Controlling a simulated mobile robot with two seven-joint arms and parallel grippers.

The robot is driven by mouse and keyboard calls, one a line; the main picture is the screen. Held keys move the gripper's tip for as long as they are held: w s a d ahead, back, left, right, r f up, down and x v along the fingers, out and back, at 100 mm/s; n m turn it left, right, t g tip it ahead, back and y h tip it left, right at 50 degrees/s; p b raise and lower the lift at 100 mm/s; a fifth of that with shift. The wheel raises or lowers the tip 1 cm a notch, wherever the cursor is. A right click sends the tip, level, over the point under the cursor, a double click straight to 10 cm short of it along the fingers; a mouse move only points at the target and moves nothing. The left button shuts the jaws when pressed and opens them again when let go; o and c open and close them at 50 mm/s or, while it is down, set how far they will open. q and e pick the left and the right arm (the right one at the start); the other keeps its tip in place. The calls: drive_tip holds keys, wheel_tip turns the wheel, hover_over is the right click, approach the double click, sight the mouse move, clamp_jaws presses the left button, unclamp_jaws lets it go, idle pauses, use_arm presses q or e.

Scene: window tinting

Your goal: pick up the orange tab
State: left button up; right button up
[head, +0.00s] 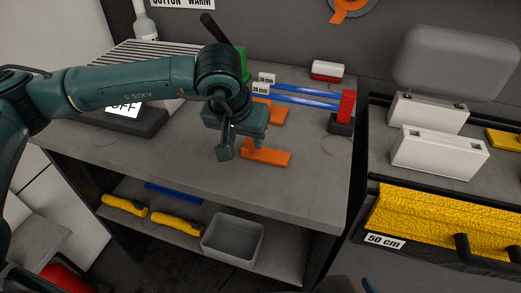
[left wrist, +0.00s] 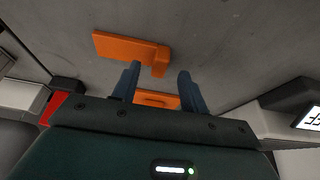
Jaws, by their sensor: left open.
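An orange tab (head: 270,156) lies flat near the bench's front edge, with a raised block at its left end. It also shows in the left wrist view (left wrist: 122,47), its block end just beyond the fingertips. A second orange piece (head: 278,114) lies farther back, partly hidden by my gripper; in the left wrist view an orange piece (left wrist: 158,100) shows between the fingers. My left gripper (head: 241,149) is open and empty, fingers pointing down beside the near tab's block end. Whether a finger touches the tab cannot be told. My right gripper is not in view.
Blue strips (head: 305,97) run to a red post (head: 346,106) behind. A red-and-white block (head: 327,71) stands at the back. A device marked OFF (head: 125,112) sits left. A grey bin (head: 233,238) and yellow-handled tools (head: 176,221) lie on the shelf below. The bench's front is clear.

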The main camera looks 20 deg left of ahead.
use_arm(q)
drive_tip(key=shift+x, duration=1.15)
clamp_jaws()
